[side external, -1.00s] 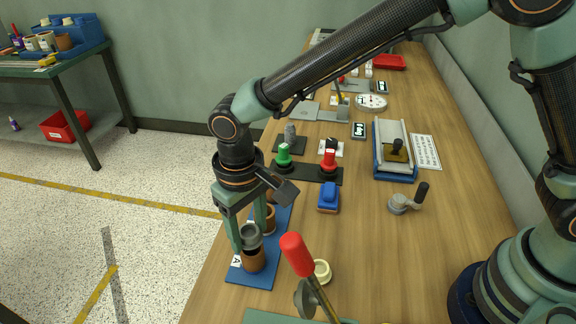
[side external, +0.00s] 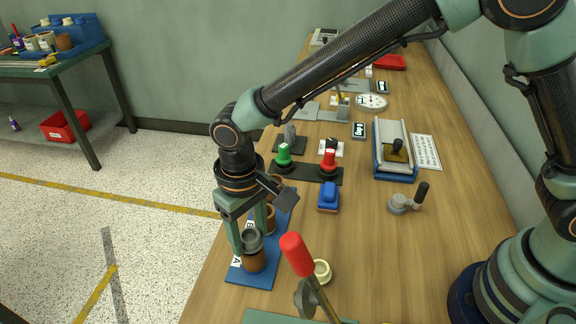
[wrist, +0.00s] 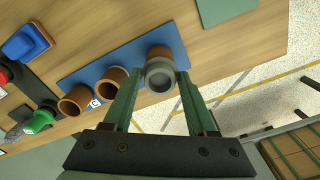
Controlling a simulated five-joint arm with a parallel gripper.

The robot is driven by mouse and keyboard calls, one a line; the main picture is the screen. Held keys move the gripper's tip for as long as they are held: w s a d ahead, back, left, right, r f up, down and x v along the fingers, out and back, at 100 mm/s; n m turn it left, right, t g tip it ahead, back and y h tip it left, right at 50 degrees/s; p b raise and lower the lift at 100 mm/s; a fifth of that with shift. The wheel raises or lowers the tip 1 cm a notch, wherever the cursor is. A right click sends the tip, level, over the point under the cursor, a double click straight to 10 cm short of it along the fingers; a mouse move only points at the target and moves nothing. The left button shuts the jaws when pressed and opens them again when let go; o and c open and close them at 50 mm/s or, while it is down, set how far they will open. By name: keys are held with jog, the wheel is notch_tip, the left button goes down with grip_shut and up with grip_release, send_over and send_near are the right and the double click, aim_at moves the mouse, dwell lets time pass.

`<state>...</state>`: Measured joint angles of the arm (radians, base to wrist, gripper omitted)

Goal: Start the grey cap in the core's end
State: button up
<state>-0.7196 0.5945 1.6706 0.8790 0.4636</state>
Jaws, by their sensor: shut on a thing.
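My gripper (side external: 250,241) is shut on the grey cap (side external: 252,237), a short hollow ring, in the side view. The cap is at the top of the brown core (side external: 253,262) beside label A, on the blue plate (side external: 246,278). I cannot tell whether the cap only touches the core's end or has entered it. In the wrist view the grey cap (wrist: 159,78) sits between my fingertips and covers part of the same core (wrist: 161,52). A second brown core (wrist: 108,82) stands beside it, and a third (wrist: 75,99) farther along the plate.
A red-handled lever (side external: 297,255) and a cream ring (side external: 321,271) stand to the right of the plate. A blue block (side external: 328,197) and green (side external: 283,154) and red (side external: 328,160) knobs are farther back. The table's left edge runs close beside the plate.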

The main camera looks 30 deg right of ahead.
aim_at(249, 235)
jog(key=shift+f, duration=0.75)
dwell(0.7)
jog(key=o, duration=1.4)
notch_tip(249, 235, up, 12)
jog(key=w+d+r+t, duration=0.1)
jog(key=w+d+r, duration=0.1)
jog(key=d+r, duration=0.35)
jog(key=s+d+m+t, duration=0.1)
jog(key=s+d, duration=0.1)
jog(key=d, duration=0.6)
jog(key=s+d+r+m+t, duration=0.1)
jog(key=s+d+t, duration=0.1)
jog(key=d, duration=0.6)
jog(key=s+d+m+t, duration=0.1)
jog(key=s+d, duration=0.2)
jog(key=d, duration=0.5)
jog(key=shift+s+d+r+t, duration=0.1)
jog(key=shift+s+r+t, duration=0.1)
jog(key=shift+t, duration=0.1)
